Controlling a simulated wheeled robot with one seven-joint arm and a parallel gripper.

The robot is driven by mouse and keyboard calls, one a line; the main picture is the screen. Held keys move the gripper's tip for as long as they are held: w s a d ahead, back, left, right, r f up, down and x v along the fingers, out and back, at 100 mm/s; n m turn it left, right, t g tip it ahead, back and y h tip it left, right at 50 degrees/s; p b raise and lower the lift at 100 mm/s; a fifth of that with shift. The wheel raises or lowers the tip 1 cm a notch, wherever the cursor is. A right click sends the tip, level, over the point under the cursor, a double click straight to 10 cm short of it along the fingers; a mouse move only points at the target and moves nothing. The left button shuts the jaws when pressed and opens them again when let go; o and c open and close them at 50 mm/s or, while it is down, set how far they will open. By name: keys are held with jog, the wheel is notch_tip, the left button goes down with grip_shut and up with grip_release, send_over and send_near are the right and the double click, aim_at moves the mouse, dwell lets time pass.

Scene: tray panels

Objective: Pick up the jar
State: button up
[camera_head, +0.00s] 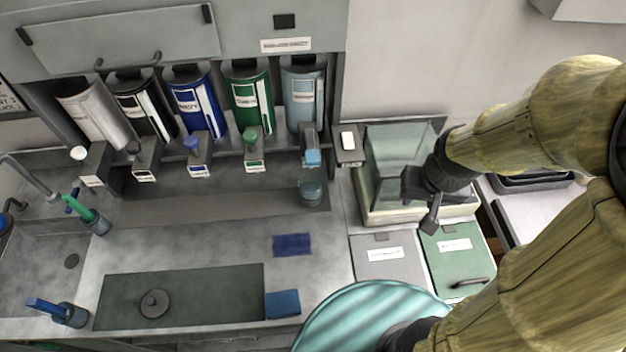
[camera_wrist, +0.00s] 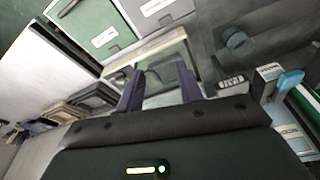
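A small teal see-through jar (camera_head: 311,192) stands on the grey counter below the light blue dispenser, at the middle of the head view. It also shows in the wrist view as a dark teal round jar (camera_wrist: 237,40) at the upper right. My gripper (camera_head: 421,203) is to the right of the jar, well apart from it, over the clear box. Its two fingers (camera_wrist: 159,88) are spread with nothing between them in the wrist view.
A clear box (camera_head: 399,157) with a pale base is beneath my gripper. A row of dispensers, with the light blue one (camera_head: 304,95) at its right end, overhangs the jar. A grey lid (camera_head: 380,262) and a green lid (camera_head: 458,258) lie in front. The counter left of the jar is clear.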

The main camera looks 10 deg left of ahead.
jog(key=shift+w, duration=0.25)
jog(key=shift+o, duration=1.1)
jog(key=o, duration=0.4)
jog(key=shift+w+a+f, duration=0.1)
jog(key=shift+a+f, duration=0.05)
jog(key=shift+a, duration=0.1)
jog(key=o, duration=0.5)
jog(key=w+a+f+b, duration=0.1)
jog(key=a+f, duration=0.1)
jog(key=a, duration=0.1)
jog(key=w+a+f+t+b, duration=0.1)
jog(key=w+a+f, duration=0.1)
jog(key=a, duration=0.2)
jog(key=w+a+f+t+y+b, duration=0.1)
jog(key=w+a+f, duration=0.1)
jog(key=a, duration=0.1)
jog(key=shift+w+a+f+m, duration=0.2)
jog(key=shift+a+m, duration=0.1)
jog(key=shift+m, duration=0.1)
jog(key=shift+o, duration=0.2)
jog(key=s+a+f+t+h+b, duration=0.1)
jog(key=s+a+f+t+b, duration=0.1)
jog(key=a+f+t, duration=0.3)
jog(key=s+a+f+t+h+b, duration=0.2)
jog(key=a+f+t+b, duration=0.2)
jog(key=a, duration=0.6)
jog(key=shift+s+f+m+t, duration=0.25)
jog(key=shift+f+m+t, duration=0.15)
jog(key=shift+f, duration=0.7)
